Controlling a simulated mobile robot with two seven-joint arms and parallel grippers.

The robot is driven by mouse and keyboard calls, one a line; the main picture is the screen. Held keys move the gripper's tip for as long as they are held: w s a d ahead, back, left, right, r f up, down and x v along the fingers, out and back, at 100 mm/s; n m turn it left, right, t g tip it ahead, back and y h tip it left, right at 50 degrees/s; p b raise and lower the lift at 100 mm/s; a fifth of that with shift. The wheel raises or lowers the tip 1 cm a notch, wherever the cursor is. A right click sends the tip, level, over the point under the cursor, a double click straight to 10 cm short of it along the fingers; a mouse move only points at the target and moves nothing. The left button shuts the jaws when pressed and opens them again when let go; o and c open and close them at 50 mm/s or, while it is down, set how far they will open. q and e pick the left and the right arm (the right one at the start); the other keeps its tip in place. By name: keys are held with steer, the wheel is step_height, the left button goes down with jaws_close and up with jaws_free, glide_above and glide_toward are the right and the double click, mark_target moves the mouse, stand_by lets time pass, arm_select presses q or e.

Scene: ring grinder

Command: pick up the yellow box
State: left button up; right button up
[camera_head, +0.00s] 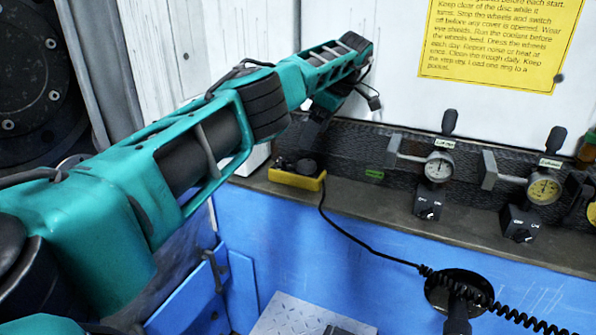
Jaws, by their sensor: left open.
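The yellow box (296,182) sits on the ledge in the middle of the view, with a dark round part on top. A black cable runs from it down to the right. My right gripper is not in view.
To the right on the ledge (385,207) stand dial gauges (438,167) (543,190) with clamps and black switch boxes (428,205) (520,223). A white panel with a yellow notice (500,40) rises behind. A coiled cable (500,310) hangs before the blue front (400,285).

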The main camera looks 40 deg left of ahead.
mark_target(301, 162)
arm_select(q)
steer(key=x, duration=0.6)
steer(key=b+x, duration=0.1)
steer(key=x, duration=0.5)
steer(key=shift+s+d+f, duration=0.1)
steer(key=shift+s+f, duration=0.15)
steer(key=shift+f, duration=0.15)
steer(key=shift+r, duration=0.1)
steer(key=c, duration=1.5)
